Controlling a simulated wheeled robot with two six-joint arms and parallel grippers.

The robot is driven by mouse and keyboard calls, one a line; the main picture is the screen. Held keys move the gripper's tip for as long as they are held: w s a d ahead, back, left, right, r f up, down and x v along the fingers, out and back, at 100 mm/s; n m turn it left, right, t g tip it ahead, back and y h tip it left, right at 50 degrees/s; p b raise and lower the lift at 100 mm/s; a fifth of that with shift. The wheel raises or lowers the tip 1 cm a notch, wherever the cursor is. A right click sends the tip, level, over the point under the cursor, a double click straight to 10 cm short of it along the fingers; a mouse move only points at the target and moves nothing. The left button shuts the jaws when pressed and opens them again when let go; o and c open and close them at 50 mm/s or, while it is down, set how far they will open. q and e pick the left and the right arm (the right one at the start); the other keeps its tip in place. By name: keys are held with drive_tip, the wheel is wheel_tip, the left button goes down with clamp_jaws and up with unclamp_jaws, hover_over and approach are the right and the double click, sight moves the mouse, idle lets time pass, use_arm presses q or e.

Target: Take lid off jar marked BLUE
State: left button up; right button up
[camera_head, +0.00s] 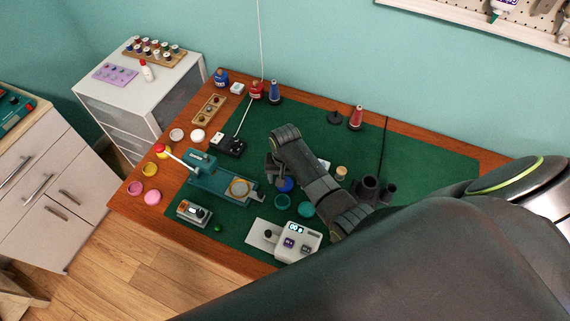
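My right arm reaches in from the right and hides part of the mat. Its fingers point down by the round blue thing; whether they touch it or are closed is unclear. My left gripper is out of view.
A teal machine (222,182) stands left of my gripper, and a white device (290,240) with buttons stands in front. Teal round things (305,209) lie nearby. Thread cones (356,118) stand at the back. Pink (152,197) and yellow tubs sit at the left edge. The back right mat is mostly clear.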

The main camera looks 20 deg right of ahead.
wheel_tip(320, 180, up, 10)
drive_tip(key=shift+r, duration=0.2)
idle(0.3)
